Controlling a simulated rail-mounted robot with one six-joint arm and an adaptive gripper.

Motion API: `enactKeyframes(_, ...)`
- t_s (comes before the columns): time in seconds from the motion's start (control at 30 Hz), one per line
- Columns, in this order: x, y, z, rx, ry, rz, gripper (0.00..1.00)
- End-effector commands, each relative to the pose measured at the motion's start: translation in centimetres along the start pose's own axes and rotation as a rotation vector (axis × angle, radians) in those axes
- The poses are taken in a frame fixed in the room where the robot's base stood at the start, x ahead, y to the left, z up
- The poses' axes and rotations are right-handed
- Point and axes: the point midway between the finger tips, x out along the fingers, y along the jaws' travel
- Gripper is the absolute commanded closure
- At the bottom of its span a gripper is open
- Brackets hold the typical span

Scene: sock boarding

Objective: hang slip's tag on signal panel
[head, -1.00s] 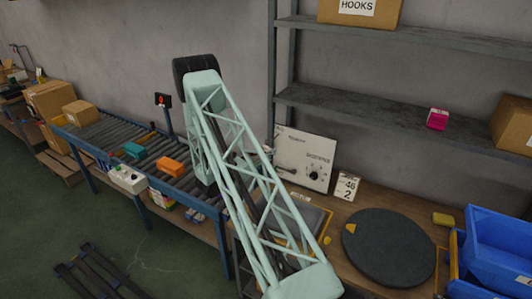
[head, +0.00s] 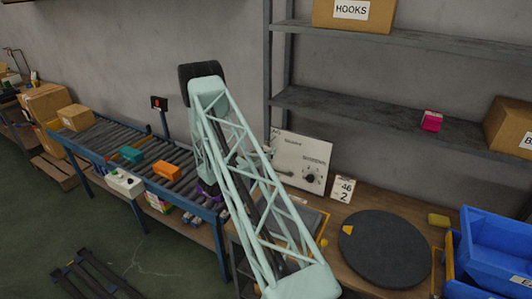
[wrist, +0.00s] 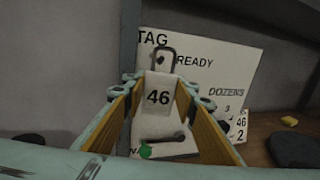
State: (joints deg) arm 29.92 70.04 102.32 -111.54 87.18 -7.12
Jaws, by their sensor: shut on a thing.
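My gripper (wrist: 160,105) is shut on a white tag (wrist: 158,120) marked 46, seen in the wrist view. The tag hangs upright between the fingers, with a metal loop (wrist: 154,62) above it. The white signal panel (wrist: 205,75) is behind the tag, with the words TAG, READY and DOZENS showing. A dark peg-like part (wrist: 168,58) shows inside the loop; I cannot tell whether the loop is around it or only in front. The slip (head: 342,189), a white card reading 46 and 2, stands right of the panel (head: 303,160). My arm hides the gripper in the head view.
A dark round turntable (head: 385,250) lies on the bench, with blue bins (head: 495,245) at its right. A grey shelf (head: 400,114) is above. A roller conveyor (head: 105,138) with teal and orange items is at left.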

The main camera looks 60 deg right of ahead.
Motion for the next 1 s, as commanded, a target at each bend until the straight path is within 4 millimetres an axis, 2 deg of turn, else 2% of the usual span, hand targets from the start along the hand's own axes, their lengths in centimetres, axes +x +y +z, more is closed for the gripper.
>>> enactKeyframes(0.47,1.7,0.4,-0.1,0.001,0.000,-0.002,0.84)
enactKeyframes(1.0,2.8,0.7,-1.2,0.000,0.000,0.000,0.84)
